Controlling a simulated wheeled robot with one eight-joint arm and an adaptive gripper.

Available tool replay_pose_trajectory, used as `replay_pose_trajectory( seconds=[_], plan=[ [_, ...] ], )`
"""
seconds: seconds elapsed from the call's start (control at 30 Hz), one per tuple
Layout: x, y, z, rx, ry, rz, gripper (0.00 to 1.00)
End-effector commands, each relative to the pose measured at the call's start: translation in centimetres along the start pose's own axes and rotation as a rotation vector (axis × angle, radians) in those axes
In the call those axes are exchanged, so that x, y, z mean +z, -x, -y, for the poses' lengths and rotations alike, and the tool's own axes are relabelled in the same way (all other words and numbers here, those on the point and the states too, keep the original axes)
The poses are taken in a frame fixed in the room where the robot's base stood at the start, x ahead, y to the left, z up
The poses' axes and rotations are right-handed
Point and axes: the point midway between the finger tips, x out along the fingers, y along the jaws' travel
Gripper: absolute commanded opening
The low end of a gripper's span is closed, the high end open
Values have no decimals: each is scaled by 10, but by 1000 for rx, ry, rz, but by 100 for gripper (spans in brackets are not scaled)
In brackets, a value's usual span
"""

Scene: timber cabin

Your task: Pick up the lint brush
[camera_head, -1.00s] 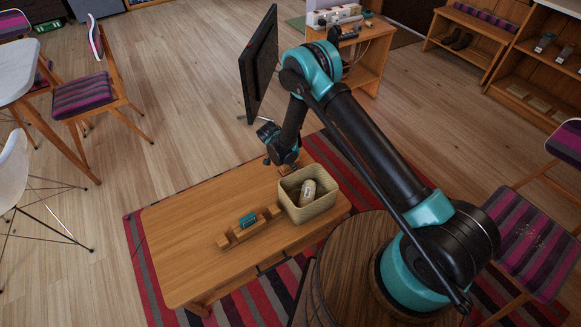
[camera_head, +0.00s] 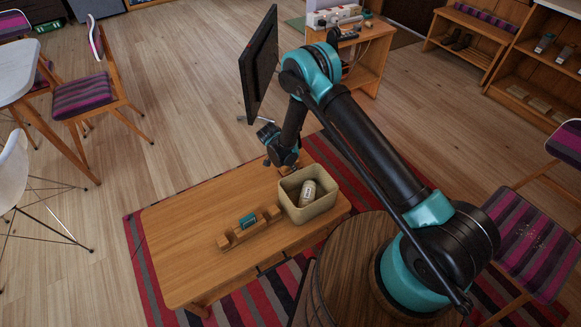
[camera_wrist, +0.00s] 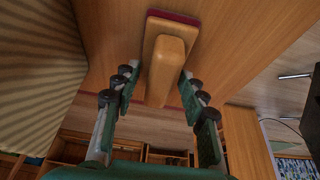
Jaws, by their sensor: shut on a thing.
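The lint brush (camera_wrist: 166,58) is a pale wooden block with a raised grip and a dark red pad along its edge. In the wrist view it sits between the two fingers of my gripper (camera_wrist: 158,88), which is shut on its grip. The tabletop lies behind it; I cannot tell whether the pad touches the wood. In the head view my gripper (camera_head: 283,158) is low over the table's far edge, just behind the beige bin, and the brush is mostly hidden there.
The beige bin (camera_head: 310,215) holds a pale rounded object (camera_head: 308,193); its ribbed wall (camera_wrist: 35,70) is close at left in the wrist view. A wooden rack (camera_head: 232,238) with a teal item (camera_head: 247,221) stands on the low table (camera_head: 180,235). The table's left part is clear.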

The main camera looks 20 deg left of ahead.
Motion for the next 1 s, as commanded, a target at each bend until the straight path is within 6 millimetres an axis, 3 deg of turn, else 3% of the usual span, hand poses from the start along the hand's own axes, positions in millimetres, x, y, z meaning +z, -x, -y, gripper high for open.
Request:
replay_pose_trajectory(
  seconds=[0.27,0.47,1.0],
  plan=[
    [-2,5,0,0,0,0,7],
    [-11,26,0,0,0,0,7],
    [-62,150,0,0,0,0,7]
  ],
)
